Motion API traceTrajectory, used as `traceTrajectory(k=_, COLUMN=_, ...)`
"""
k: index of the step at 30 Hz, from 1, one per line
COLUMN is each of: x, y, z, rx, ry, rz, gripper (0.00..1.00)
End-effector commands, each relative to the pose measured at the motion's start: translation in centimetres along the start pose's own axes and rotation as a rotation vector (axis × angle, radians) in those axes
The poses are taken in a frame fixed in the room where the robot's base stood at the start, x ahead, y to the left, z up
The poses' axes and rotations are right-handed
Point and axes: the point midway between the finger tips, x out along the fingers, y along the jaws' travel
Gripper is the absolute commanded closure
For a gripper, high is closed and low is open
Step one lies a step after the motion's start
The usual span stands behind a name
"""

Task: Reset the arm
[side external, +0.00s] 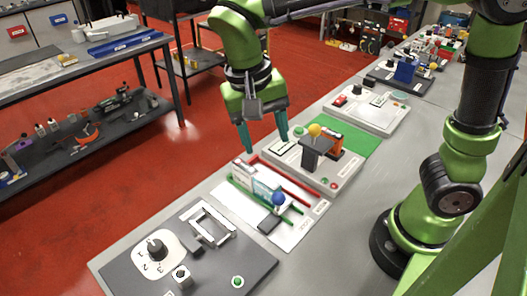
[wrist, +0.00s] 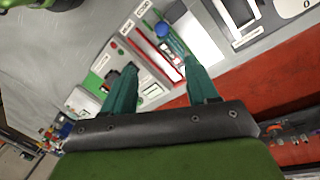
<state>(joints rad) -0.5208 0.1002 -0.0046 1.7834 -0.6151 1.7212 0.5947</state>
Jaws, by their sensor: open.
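My gripper (side external: 264,142) has two teal fingers under a green body, pointing down. It is open, with nothing between the fingers. In the side view it hangs above the far edge of the work bench (side external: 339,210), close to a grey station (side external: 345,178) with a yellow ball on a dark block. In the wrist view my gripper (wrist: 158,68) shows its two fingers apart, and panels of the stations lie below and beyond them.
A white board (side external: 292,238) with red and green rails holds a blue ball (side external: 278,198). A dark panel (side external: 200,260) with a knob and handle is nearest. More stations line the bench behind. Red floor (side external: 215,125) separates it from a shelf bench (side external: 90,52).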

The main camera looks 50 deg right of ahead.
Motion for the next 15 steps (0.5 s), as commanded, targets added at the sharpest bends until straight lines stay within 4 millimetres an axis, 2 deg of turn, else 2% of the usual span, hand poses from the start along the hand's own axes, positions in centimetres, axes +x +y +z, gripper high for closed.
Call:
traceTrajectory(k=6, x=1.4, y=-0.4, z=0.1, rx=-0.207, ry=0.021, rz=-0.084, gripper=0.42)
traceTrajectory(k=11, x=1.6, y=2.3, z=-0.2, rx=-0.342, ry=0.087, rz=-0.276, gripper=0.42)
traceTrajectory(k=15, x=1.5, y=5.3, z=-0.6, rx=-0.373, ry=0.204, rz=-0.436, gripper=0.42)
